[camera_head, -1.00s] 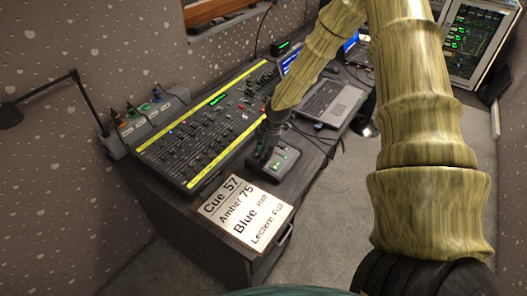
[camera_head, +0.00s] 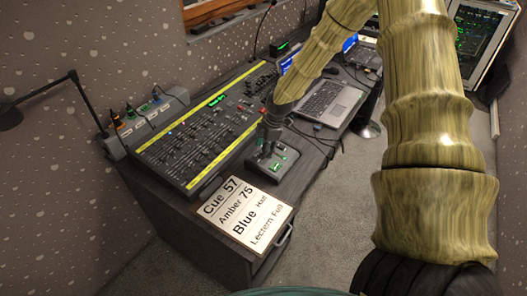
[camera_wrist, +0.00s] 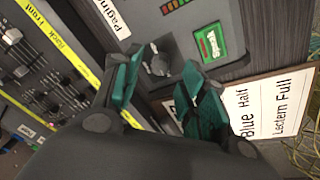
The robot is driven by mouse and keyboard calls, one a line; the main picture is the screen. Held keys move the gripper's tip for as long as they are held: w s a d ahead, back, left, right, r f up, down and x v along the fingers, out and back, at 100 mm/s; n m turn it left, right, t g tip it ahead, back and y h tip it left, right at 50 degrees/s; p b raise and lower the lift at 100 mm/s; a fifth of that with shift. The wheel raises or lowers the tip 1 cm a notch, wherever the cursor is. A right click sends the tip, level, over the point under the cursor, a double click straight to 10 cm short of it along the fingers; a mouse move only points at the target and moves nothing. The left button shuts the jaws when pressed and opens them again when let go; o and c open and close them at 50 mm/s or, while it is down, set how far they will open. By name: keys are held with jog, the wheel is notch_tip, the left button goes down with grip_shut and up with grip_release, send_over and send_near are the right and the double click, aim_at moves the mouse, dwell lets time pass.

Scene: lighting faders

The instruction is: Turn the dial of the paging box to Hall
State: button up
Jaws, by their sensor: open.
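The paging box (camera_head: 285,161) is a small dark box on the desk beside the mixing desk, with green lights on top. The dial's position marks cannot be read. My gripper (camera_wrist: 163,68) is open, its teal-padded fingers on either side of the dial. Whether they touch it I cannot tell. In the head view my gripper (camera_head: 268,143) is above the box.
The mixing desk (camera_head: 200,135) with yellow strips and faders lies to the left. A cue card (camera_head: 243,215) lies on the desk's near end. A laptop (camera_head: 330,102) and cables lie beyond the box. A row of small units (camera_head: 145,118) stands against the wall.

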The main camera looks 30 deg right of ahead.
aim_at(270, 161)
jog(key=v, duration=0.9)
jog(key=shift+r, duration=0.1)
dwell(1.2)
